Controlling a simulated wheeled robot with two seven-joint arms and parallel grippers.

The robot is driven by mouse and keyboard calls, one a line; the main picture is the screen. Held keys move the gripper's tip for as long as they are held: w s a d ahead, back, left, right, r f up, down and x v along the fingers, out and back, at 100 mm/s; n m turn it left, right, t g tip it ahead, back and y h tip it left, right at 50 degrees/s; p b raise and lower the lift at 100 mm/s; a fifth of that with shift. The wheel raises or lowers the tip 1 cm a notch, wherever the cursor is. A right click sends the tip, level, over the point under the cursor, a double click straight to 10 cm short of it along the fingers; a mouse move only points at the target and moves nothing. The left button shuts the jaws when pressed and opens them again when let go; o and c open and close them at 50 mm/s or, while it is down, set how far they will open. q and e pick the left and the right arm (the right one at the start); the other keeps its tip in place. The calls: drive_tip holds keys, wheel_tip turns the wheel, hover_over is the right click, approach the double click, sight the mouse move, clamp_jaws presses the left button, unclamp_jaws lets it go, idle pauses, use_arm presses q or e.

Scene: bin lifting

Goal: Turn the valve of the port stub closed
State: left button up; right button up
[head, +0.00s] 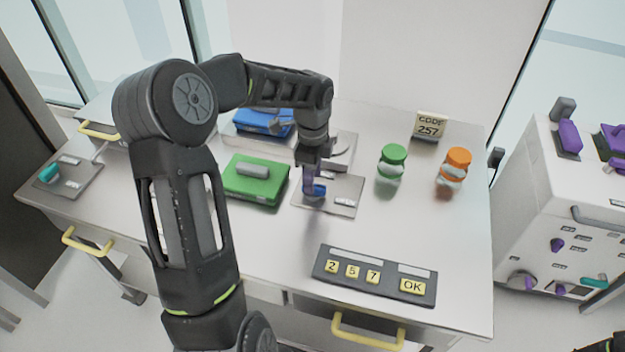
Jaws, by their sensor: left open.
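My left gripper (314,188) is open and points down over a grey plate (345,199) in the middle of the table. A small blue part (319,190) shows at its fingertips, and the gripper hides much of it. It may be the valve handle of the port stub, but I cannot tell for sure, nor whether the fingers touch it. A teal part (48,174) sits on another grey plate (75,182) at the table's far left. My right gripper is not in view; only a dark piece, perhaps of my right arm, shows at the bottom right corner.
A green case (247,190) and a blue case (262,121) lie near my left gripper. A green-lidded jar (391,160), an orange-lidded jar (455,165) and a code sign (429,127) stand right. A keypad (374,278) lies in front. A white cabinet (560,200) stands right.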

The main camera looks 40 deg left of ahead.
use_arm(q)
drive_tip(key=shift+f, duration=1.25)
clamp_jaws()
